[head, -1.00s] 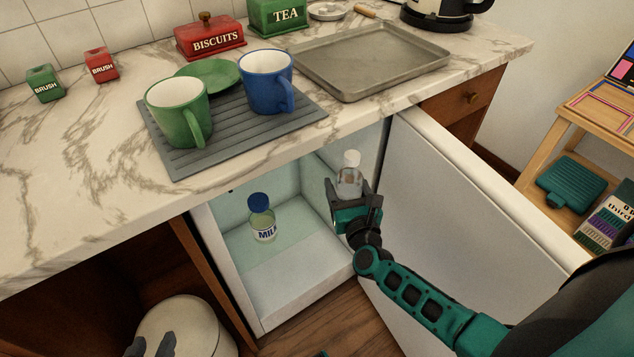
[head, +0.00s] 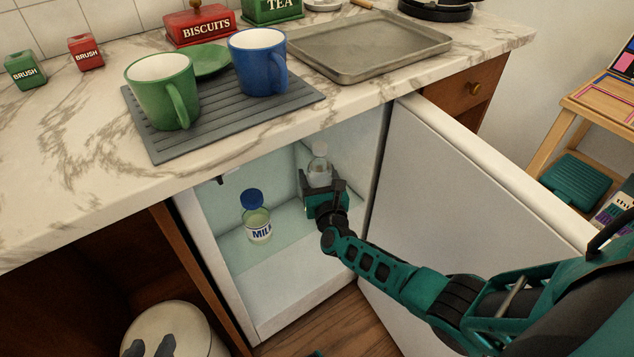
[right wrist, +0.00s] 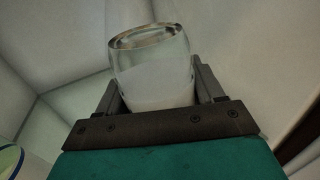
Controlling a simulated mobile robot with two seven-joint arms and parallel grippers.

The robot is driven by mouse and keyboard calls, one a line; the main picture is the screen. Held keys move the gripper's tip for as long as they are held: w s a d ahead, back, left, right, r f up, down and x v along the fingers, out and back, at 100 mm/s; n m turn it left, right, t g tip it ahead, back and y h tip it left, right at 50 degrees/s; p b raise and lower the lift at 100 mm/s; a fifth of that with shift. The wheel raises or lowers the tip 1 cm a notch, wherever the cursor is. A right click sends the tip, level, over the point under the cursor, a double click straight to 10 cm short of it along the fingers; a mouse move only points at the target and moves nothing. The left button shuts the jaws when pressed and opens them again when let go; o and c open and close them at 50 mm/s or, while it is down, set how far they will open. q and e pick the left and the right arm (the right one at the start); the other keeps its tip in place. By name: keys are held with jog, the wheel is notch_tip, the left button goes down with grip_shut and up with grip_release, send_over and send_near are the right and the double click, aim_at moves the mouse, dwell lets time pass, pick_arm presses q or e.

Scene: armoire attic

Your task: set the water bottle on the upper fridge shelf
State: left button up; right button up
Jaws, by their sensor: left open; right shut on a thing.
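The clear water bottle (head: 319,166) with a pale cap is upright inside the open fridge, near its right wall. My right gripper (head: 322,190) is shut on its lower part. In the right wrist view, the clear bottle (right wrist: 152,65) sits between the two dark fingers. A pale, see-through upper shelf (head: 290,232) spans the fridge. A milk bottle (head: 257,222) with a blue cap stands on it, left of my right gripper. I cannot tell whether the water bottle touches the shelf.
The fridge door (head: 480,190) stands open on the right, close beside my right arm. The marble counter (head: 70,190) overhangs the fridge, with mugs on a grey mat (head: 215,125). The round white object (head: 175,325) is low at the left. Shelf room shows between the milk and my gripper.

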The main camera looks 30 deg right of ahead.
jog(key=shift+w+f, duration=0.15)
jog(key=shift+w, duration=0.15)
jog(key=o, duration=1.5)
jog(key=shift+s+f, duration=0.1)
jog(key=shift+f, duration=0.1)
